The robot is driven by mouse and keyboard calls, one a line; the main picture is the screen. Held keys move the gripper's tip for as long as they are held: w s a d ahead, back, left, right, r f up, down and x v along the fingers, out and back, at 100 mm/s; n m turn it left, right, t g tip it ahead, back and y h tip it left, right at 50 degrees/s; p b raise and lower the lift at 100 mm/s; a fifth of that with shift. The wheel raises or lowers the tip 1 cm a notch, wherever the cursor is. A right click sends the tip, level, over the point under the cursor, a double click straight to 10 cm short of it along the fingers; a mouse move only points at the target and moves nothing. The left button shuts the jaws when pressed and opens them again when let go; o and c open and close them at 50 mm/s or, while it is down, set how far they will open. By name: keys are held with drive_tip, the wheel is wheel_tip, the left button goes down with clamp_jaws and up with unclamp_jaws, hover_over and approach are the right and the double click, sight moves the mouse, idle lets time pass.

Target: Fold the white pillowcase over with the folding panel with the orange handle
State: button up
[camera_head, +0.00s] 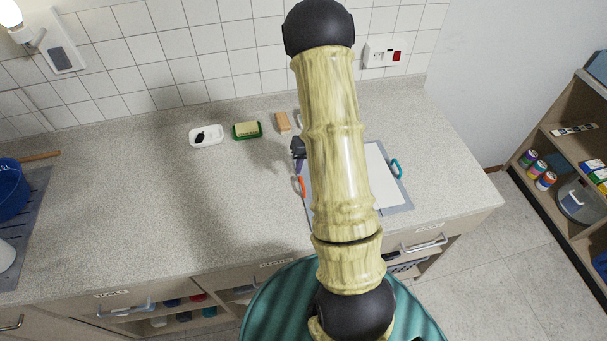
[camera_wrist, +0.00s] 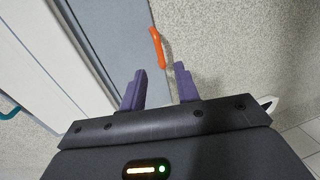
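The white pillowcase (camera_head: 378,175) lies flat on a grey folding board (camera_head: 398,208) on the counter, partly hidden by my arm. It also shows in the wrist view (camera_wrist: 45,60). The orange handle (camera_head: 302,186) sits at the left edge of the board's left panel. In the wrist view the orange handle (camera_wrist: 157,47) is just beyond my fingertips, on the outer edge of the grey panel (camera_wrist: 118,40). My gripper (camera_wrist: 159,78) has its two purple fingers apart with nothing between them. In the head view my gripper (camera_head: 299,155) is just behind the handle.
A teal handle (camera_head: 396,168) is on the board's right side. A white dish (camera_head: 206,136), a green tray with a sponge (camera_head: 247,130) and a wooden block (camera_head: 283,122) stand along the back of the counter. The counter left of the board is clear.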

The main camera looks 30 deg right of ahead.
sight(302, 181)
drive_tip(key=shift+w+a+f+p, duration=0.1)
drive_tip(key=shift+a+f+p, duration=0.15)
drive_tip(key=shift+f, duration=1.05)
drive_tip(key=shift+w+a+f+p, duration=0.15)
drive_tip(key=shift+a+f, duration=0.1)
drive_tip(key=shift+f, duration=1.05)
drive_tip(key=shift+s, duration=0.1)
clamp_jaws()
